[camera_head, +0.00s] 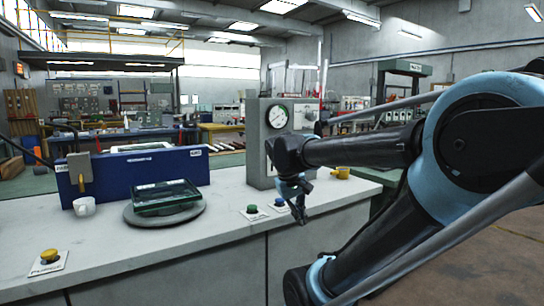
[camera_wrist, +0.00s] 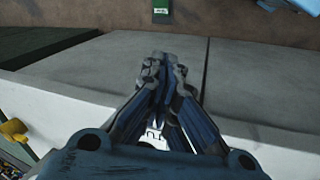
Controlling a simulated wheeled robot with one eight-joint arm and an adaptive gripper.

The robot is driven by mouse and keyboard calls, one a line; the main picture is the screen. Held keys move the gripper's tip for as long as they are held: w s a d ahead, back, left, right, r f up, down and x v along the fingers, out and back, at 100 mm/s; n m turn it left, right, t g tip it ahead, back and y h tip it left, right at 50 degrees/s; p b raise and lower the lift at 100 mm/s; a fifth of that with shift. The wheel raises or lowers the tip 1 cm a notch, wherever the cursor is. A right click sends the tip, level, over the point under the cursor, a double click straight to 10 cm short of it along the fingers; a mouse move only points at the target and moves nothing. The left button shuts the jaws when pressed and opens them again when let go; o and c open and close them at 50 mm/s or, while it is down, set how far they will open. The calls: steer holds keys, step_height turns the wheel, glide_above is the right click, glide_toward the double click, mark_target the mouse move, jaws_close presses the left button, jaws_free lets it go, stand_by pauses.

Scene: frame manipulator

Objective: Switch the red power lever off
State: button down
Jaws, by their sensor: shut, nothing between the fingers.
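I cannot make out a red lever in either view; my arm hides part of the grey cabinet (camera_head: 258,150) with a round gauge (camera_head: 278,116). My gripper (camera_head: 298,208) points down in front of this cabinet, above the white counter near its front edge. In the wrist view, my gripper (camera_wrist: 164,68) has its fingers together with nothing between them. The counter's front edge and grey front panels lie below the fingers there.
A green button (camera_head: 252,209) and a blue button (camera_head: 279,203) sit on the counter close to my gripper. A yellow button (camera_head: 49,256) is at front left. A glass block (camera_head: 165,197) rests on a round turntable (camera_head: 140,218). A white mug (camera_head: 84,206) stands beside a blue box (camera_head: 125,173).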

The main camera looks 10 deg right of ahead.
steer(key=w+a+r+n+t+h, duration=0.1)
steer(key=w+a+r+h, duration=0.2)
steer(key=w+a+r, duration=0.4)
steer(key=w+a+r+n+t+h, duration=0.1)
steer(key=w+a+r+h, duration=0.3)
steer(key=w+r, duration=1.2)
steer(key=a, duration=0.4)
steer(key=shift+a+n+t, duration=0.25)
steer(key=shift+n+t, duration=0.05)
steer(key=shift+n, duration=0.1)
steer(key=x, duration=1.4)
